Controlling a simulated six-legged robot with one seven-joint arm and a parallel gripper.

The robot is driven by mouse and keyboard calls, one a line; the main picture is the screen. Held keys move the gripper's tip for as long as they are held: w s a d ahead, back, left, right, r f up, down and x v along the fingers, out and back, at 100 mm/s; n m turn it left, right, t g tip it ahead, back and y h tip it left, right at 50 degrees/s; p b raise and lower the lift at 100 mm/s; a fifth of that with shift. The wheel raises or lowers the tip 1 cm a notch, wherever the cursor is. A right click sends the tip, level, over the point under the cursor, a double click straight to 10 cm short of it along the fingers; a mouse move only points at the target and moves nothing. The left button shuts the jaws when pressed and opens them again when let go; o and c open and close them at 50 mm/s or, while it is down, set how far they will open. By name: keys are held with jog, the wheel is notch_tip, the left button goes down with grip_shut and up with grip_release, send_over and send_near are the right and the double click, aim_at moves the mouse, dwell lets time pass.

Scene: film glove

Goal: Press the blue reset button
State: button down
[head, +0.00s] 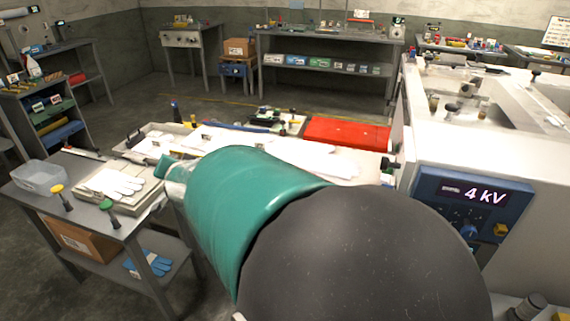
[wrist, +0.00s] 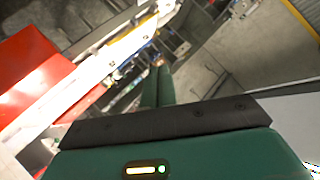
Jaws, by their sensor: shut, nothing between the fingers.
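A small round blue part (head: 468,231) sits low on the dark blue control panel (head: 427,197), under a display reading 4 kV. I cannot tell for sure whether it is the reset button or a knob. My gripper (wrist: 158,86) is shut and empty in the wrist view, its green fingers side by side. In the head view my arm reaches to the left, with the gripper end over the worktable and well away from the panel. The panel does not show in the wrist view.
A small yellow block (head: 501,230) is on the panel's lower right. The panel is on a large light machine (head: 405,120). A red box (head: 347,133) lies on the worktable's far right. A side table (head: 155,222) with a clear tub (head: 40,177) and white gloves stands left.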

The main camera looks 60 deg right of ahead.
jog(key=s+d+f+m+g+h, duration=0.2)
jog(key=s+d+m+g+h, duration=0.25)
jog(key=d, duration=0.55)
jog(key=s+d+f+m+g+h, duration=0.3)
jog(key=s+d+m, duration=0.2)
jog(key=d, duration=0.4)
jog(key=s+d+f+m+g, duration=0.1)
jog(key=s+d+m+g, duration=0.1)
jog(key=s+g, duration=0.2)
jog(key=s+d+f+m+g, duration=0.2)
jog(key=s+d+m+g, duration=0.1)
jog(key=s, duration=0.6)
jog(key=s+d+f+m+g, duration=0.2)
jog(key=s+m+g, duration=0.1)
jog(key=s+g, duration=0.2)
jog(key=shift+s+d, duration=0.25)
jog(key=shift+s, duration=0.45)
jog(key=shift+s+y, duration=0.1)
jog(key=shift+y, duration=0.15)
jog(key=s+d, duration=0.2)
jog(key=s, duration=0.6)
jog(key=shift+s, duration=0.15)
jog(key=shift+s, duration=0.15)
jog(key=shift+s+d, duration=0.1)
jog(key=shift+s, duration=0.15)
